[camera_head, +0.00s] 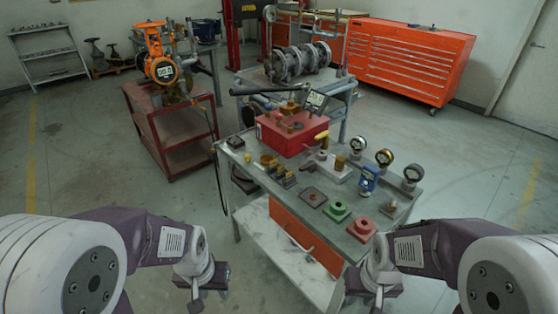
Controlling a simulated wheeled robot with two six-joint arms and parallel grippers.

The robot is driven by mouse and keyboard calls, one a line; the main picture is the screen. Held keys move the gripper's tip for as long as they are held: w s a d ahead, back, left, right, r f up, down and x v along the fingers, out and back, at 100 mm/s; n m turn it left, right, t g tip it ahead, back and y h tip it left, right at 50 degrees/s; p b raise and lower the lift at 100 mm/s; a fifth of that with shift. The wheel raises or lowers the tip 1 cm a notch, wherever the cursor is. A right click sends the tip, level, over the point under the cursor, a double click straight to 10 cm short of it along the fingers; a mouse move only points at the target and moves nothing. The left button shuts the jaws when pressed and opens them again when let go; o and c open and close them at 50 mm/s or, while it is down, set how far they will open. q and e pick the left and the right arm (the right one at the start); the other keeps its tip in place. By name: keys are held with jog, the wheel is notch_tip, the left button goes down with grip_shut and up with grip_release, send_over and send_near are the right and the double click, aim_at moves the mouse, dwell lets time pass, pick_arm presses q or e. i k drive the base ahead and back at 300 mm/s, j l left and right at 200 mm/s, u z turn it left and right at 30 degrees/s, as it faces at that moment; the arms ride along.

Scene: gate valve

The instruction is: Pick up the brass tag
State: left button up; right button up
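I cannot pick out the brass tag for certain. Several small brass-coloured pieces are on the grey workbench (300,215). One brass piece (266,160) lies near its left edge, and a short brass cylinder (340,163) stands on a pale block at the middle. My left gripper (207,285) hangs low in front of the bench, left of it and apart from the parts. My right gripper (373,288) is at the bench's near right corner, apart from the brass pieces. The fingers of both are too small and angled to show their opening.
A red box (292,133) stands at the bench's back. Green (337,210) and red (361,228) blocks lie near the front. Several gauges (384,158) stand along the right side. A red cart (170,125) with an orange valve (157,58) is behind left. Floor at right is clear.

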aim_at(273, 163)
jog(key=i+j+z, duration=0.25)
jog(key=j+z, duration=0.2)
jog(key=j, duration=0.3)
jog(key=i+j+z, duration=0.15)
jog(key=j+z, duration=0.3)
jog(key=j, duration=0.3)
jog(key=j+z, duration=0.45)
jog(key=j, duration=0.4)
jog(key=k+j+z, duration=0.1)
jog(key=j+z, duration=0.4)
jog(key=j, duration=0.3)
jog(key=j+z, duration=0.2)
jog(key=j, duration=0.2)
jog(key=j+z, duration=0.25)
jog(key=j, duration=0.2)
jog(key=k+j+z, duration=0.2)
jog(key=j, duration=0.15)
jog(key=j+z, duration=0.25)
jog(key=j, duration=0.15)
jog(key=k, duration=0.05)
